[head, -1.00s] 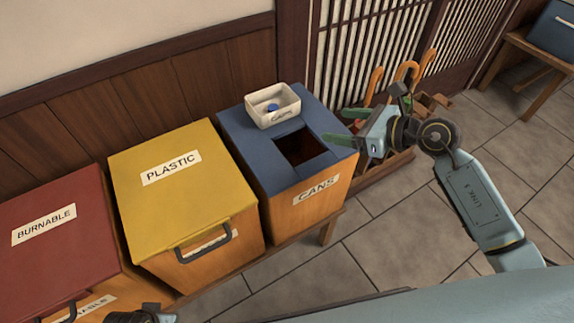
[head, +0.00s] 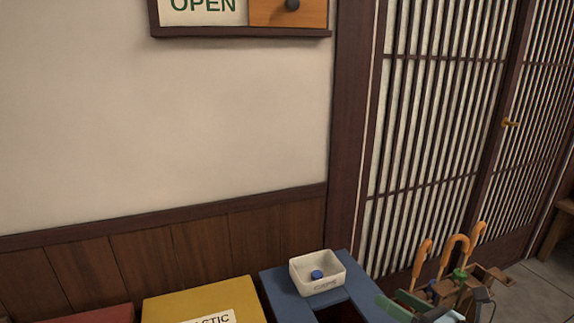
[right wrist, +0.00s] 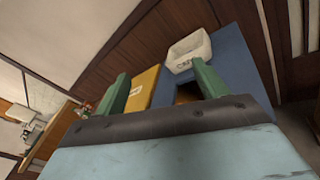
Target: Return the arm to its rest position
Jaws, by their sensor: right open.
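My right gripper (head: 389,298) is at the lower right of the head view, beside the blue can bin (head: 357,292). Its green fingers are apart with nothing between them. In the right wrist view the open gripper (right wrist: 160,70) faces the bins and the wall, and the gap between its fingers is empty. My left gripper is out of view.
A white caps box (head: 328,284) holding a blue cap (head: 317,274) stands on the blue bin. The yellow plastic bin (head: 195,299) and red bin (head: 100,314) are left of it. Orange-handled canes or umbrellas (head: 455,245) stand right, before the slatted door (head: 440,120).

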